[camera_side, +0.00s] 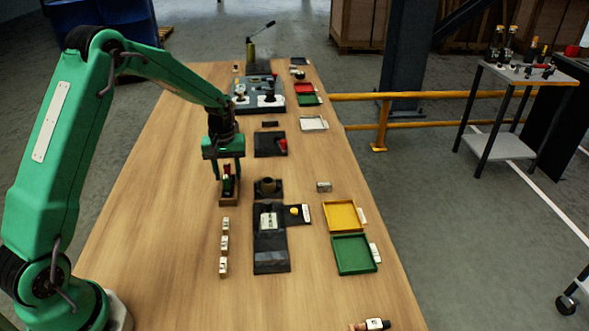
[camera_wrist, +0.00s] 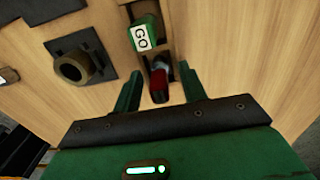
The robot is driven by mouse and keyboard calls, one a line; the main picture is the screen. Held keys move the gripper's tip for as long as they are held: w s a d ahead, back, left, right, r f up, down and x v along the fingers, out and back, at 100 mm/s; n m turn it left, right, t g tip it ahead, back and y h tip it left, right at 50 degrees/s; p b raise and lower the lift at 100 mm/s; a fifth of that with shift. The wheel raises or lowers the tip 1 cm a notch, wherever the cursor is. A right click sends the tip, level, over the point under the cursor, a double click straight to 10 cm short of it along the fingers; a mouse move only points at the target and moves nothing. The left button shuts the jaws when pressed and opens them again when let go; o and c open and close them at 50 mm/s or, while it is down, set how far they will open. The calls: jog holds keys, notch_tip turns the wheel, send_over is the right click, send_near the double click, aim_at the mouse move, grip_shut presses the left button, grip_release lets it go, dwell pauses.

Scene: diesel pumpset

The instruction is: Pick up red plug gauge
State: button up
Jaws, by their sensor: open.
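The red plug gauge (camera_wrist: 158,84) stands in a slot of a small wooden holder (camera_wrist: 168,22), seen between my fingers in the wrist view. A green gauge labelled GO (camera_wrist: 144,34) stands in the same holder, just beyond it. My gripper (camera_wrist: 160,90) is open, with one green finger on each side of the red gauge and no clear contact. In the side view my gripper (camera_side: 228,178) is low over the wooden holder (camera_side: 229,200). There the fingers partly hide the gauges, and the red one is hard to make out.
A black fixture with a ring-shaped part (camera_wrist: 75,67) lies left of the holder in the wrist view. In the side view several small labelled blocks (camera_side: 224,245) lie in front of the holder. Yellow (camera_side: 326,218) and green (camera_side: 338,262) trays lie to the right. The table's left side is clear.

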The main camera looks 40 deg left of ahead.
aim_at(227, 165)
jog(key=shift+c, duration=0.4)
grip_shut()
jog(key=shift+r, duration=0.15)
jog(key=shift+w+r, duration=0.1)
jog(key=shift+r, duration=0.35)
notch_tip(227, 165, up, 3)
jog(key=shift+r, duration=0.15)
jog(key=s+d+r, duration=0.3)
jog(key=d+r, duration=0.3)
jog(key=d, duration=0.5)
jog(key=shift+s+r, duration=0.2)
jog(key=shift+r, duration=0.1)
jog(key=shift+w, duration=0.15)
jog(key=w+a+f, duration=0.1)
jog(key=w, duration=0.8)
jog(key=shift+a, duration=0.15)
